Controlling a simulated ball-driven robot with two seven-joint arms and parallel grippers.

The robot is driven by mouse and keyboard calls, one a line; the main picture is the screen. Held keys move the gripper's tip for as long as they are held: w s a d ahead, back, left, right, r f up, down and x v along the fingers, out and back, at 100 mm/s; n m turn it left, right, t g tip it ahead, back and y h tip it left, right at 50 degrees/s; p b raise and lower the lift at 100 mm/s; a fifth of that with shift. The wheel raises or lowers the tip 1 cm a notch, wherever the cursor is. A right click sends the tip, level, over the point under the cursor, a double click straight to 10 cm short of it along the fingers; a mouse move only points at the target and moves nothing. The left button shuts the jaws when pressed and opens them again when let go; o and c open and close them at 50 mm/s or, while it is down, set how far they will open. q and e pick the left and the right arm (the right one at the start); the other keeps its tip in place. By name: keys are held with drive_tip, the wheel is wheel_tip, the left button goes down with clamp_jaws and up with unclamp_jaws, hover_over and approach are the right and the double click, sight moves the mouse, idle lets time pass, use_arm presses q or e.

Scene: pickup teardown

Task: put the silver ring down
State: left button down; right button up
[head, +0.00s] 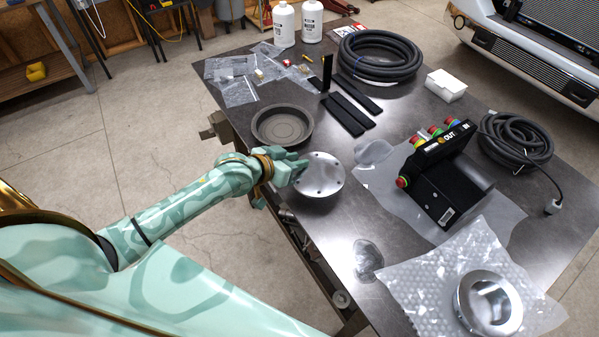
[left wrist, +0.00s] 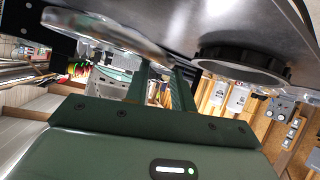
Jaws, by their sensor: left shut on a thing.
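The silver ring (head: 322,178) looks like a round metal disc with small holes around its rim. It is at the table's left edge, just in front of the dark round pan. My left gripper (head: 297,174) reaches in from the left and is shut on the near-left side of its rim. In the left wrist view the ring (left wrist: 105,36) shows edge-on by the fingers (left wrist: 165,85), close to the tabletop. I cannot tell whether it touches the table (head: 300,228). My right gripper is out of view.
The dark pan (head: 282,124) sits just behind the ring. A black control box (head: 440,180) with coloured buttons stands to the right on a plastic sheet. Another shiny round part (head: 488,303) lies on bubble wrap (head: 415,285) at front right.

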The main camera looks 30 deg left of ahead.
use_arm(q)
drive_tip(key=w+f, duration=0.1)
drive_tip(key=w+a+f+b, duration=0.1)
drive_tip(key=f, duration=0.1)
drive_tip(key=shift+w+a+f, duration=0.1)
drive_tip(key=shift+w, duration=0.2)
wheel_tip(320, 180, down, 3)
drive_tip(key=shift+f+b, duration=0.1)
drive_tip(key=shift+b, duration=0.55)
drive_tip(key=c, duration=1.2)
unclamp_jaws()
drive_tip(key=shift+s, duration=0.1)
drive_tip(key=shift+o, duration=0.2)
